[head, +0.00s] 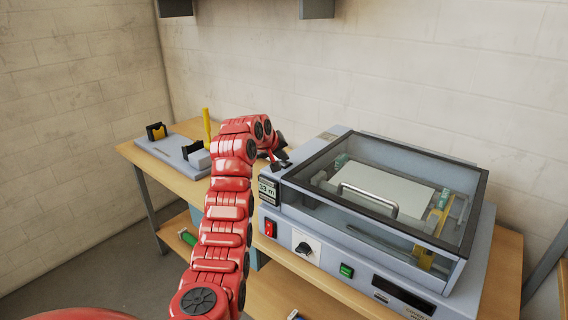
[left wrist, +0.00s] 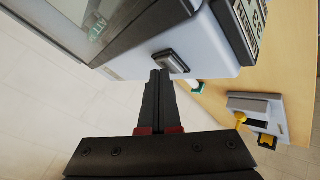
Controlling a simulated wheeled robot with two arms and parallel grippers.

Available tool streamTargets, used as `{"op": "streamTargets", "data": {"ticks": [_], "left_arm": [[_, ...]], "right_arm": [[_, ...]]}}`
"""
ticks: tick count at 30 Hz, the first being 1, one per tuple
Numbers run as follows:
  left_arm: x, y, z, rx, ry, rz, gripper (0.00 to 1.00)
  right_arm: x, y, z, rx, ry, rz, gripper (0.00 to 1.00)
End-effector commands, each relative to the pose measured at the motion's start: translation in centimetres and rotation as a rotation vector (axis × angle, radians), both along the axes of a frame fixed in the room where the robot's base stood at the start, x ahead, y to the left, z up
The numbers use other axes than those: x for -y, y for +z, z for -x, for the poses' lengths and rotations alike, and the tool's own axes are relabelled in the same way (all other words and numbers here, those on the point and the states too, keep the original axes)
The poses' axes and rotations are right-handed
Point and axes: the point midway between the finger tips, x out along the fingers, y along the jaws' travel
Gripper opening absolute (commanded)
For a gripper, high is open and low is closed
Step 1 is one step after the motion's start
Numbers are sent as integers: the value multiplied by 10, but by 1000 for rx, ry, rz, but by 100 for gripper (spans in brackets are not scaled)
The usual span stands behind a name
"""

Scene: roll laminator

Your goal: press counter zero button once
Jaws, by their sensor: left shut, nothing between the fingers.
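The counter (head: 268,190) is a small dark-framed display with digits at the left front corner of the grey laminator (head: 450,300). It shows at the upper right of the left wrist view (left wrist: 248,28). A dark, rounded rectangular button (left wrist: 172,62) sits on the laminator's grey surface near the counter. The head view does not show this button clearly.
The laminator's clear lid (head: 400,165) with a handle is down. A red switch (head: 270,228), black knob (head: 303,248) and green button (head: 346,271) are on its front. A grey fixture (head: 165,149) with a yellow post (head: 206,125) stands at the wooden bench's left end.

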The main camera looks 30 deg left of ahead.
Motion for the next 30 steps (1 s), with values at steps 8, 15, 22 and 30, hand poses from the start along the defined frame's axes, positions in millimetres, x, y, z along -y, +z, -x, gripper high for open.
{"op": "streamTargets", "data": {"ticks": [8,15,22,30], "left_arm": [[0,-5,0,-2,-1,1,0],[0,-5,0,-3,-1,1,0],[0,1,0,-3,-1,1,0],[0,13,0,-2,0,1,0]], "right_arm": [[0,-3,0,0,0,0,50],[0,-2,0,0,0,0,50],[0,-3,0,0,0,0,50],[0,-3,0,0,0,0,50]]}}
